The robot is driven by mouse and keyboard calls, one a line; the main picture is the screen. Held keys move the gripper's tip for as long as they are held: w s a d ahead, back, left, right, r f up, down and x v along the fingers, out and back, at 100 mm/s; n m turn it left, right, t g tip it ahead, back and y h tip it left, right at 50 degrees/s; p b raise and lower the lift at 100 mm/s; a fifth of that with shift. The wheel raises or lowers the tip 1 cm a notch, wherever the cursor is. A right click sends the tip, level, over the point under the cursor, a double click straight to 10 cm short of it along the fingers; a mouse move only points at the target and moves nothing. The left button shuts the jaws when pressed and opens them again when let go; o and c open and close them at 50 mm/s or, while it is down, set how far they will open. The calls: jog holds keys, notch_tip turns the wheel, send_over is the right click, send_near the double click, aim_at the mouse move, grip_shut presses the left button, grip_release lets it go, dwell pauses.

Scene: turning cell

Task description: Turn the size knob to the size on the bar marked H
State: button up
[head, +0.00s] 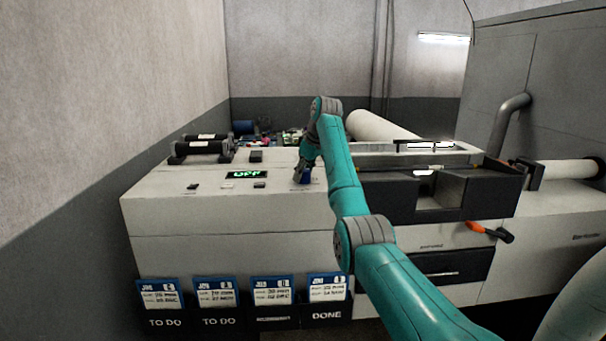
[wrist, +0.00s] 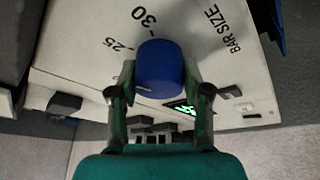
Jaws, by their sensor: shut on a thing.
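The size knob is a blue round knob (wrist: 160,68) on the light panel, beside the printed label "BAR SIZE" (wrist: 222,30). The marks "30" (wrist: 144,14) and "25" (wrist: 118,43) show around it in the wrist view. My gripper (wrist: 160,84) is shut on the knob, one finger on each side. In the head view my gripper (head: 304,172) reaches down onto the blue knob (head: 305,179) on the machine's top. A small white line shows on the knob's lower left. The bar marked H cannot be made out.
A green-lit display (head: 246,174) reads OFF. Small dark switches (head: 260,185) sit near it. Dark bars (head: 203,147) lie on a rack at the back left. Job cards (head: 215,290) stand in front pockets. An orange-handled tool (head: 478,228) sticks out at right.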

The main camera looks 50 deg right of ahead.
jog(key=n+y, duration=0.1)
jog(key=n, duration=0.3)
jog(key=shift+n+y, duration=0.3)
jog(key=shift+y, duration=0.1)
jog(key=shift+s+n+g+y, duration=0.1)
jog(key=shift+n+g+y, duration=0.3)
jog(key=shift+n, duration=0.7)
jog(key=shift+f+n, duration=0.1)
jog(key=shift+n, duration=0.3)
jog(key=o, duration=1.2)
jog(key=shift+m, duration=0.3)
